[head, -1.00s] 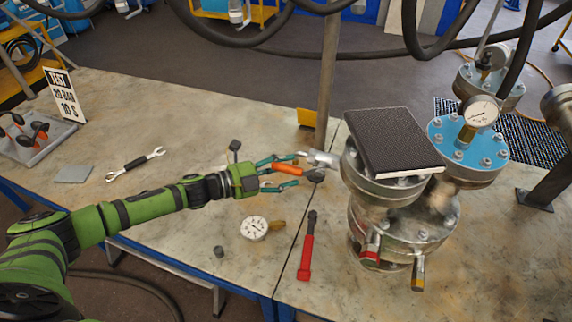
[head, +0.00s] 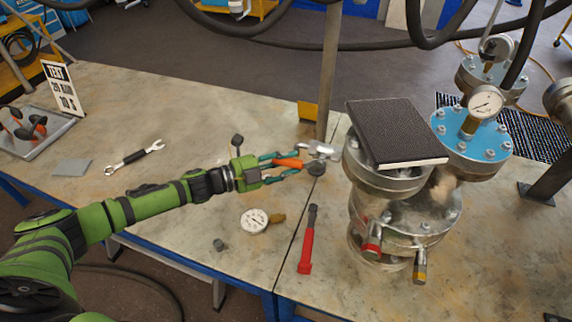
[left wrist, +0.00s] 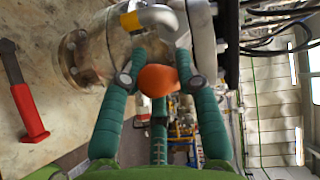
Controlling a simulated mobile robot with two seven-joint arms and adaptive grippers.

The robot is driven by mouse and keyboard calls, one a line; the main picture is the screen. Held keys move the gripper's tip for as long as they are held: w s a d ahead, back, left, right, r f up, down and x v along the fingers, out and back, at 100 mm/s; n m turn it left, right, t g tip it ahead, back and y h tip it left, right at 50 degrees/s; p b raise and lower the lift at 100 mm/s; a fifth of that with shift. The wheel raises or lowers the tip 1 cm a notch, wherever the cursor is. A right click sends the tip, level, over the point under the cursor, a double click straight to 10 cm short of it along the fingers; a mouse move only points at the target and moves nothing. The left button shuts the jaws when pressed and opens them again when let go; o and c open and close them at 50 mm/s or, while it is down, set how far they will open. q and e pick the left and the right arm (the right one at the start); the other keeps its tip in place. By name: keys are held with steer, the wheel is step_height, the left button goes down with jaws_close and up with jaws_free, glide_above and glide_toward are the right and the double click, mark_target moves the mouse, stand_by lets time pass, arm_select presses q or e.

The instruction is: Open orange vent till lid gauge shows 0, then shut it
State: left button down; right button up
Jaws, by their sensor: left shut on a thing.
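The orange vent handle (head: 289,163) sits between the teal fingers of my left gripper (head: 292,168), which is shut on it. In the left wrist view the handle (left wrist: 157,80) shows as an orange end between both fingertips, in front of the silver vent pipe (left wrist: 155,17). The silver vent fitting (head: 318,148) is on the left side of the near flanged vessel (head: 385,178). A round gauge (head: 486,103) stands on the blue lid (head: 462,142) of the vessel behind; its needle is too small to read. My right gripper is not in view.
A dark book (head: 397,130) lies on the near vessel's top. Red-tipped and yellow-tipped stubs (head: 420,265) stick out below. A loose gauge (head: 255,220), a red-handled tool (head: 307,242) and a wrench (head: 135,157) lie on the table. A post (head: 328,80) rises behind the vent.

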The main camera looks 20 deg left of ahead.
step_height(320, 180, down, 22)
steer(key=b, duration=2.1)
arm_select(q)
steer(key=d+f+n+t+y+b, duration=0.1)
steer(key=d+f+n+t+y, duration=0.2)
steer(key=n+t, duration=0.4)
steer(key=d+f+n+t+y+b, duration=0.1)
steer(key=d+f+n+t+y, duration=0.2)
steer(key=n+t, duration=0.5)
steer(key=d+n+y, duration=0.1)
steer(key=d+n, duration=0.1)
steer(key=n, duration=0.6)
steer(key=shift+s+d+f+n, duration=0.15)
steer(key=shift+d+n, duration=0.15)
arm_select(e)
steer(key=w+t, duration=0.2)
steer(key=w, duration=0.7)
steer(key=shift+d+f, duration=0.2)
arm_select(q)
steer(key=c, duration=0.9)
jaws_free()
steer(key=shift+o, duration=0.2)
steer(key=shift+d+f, duration=0.1)
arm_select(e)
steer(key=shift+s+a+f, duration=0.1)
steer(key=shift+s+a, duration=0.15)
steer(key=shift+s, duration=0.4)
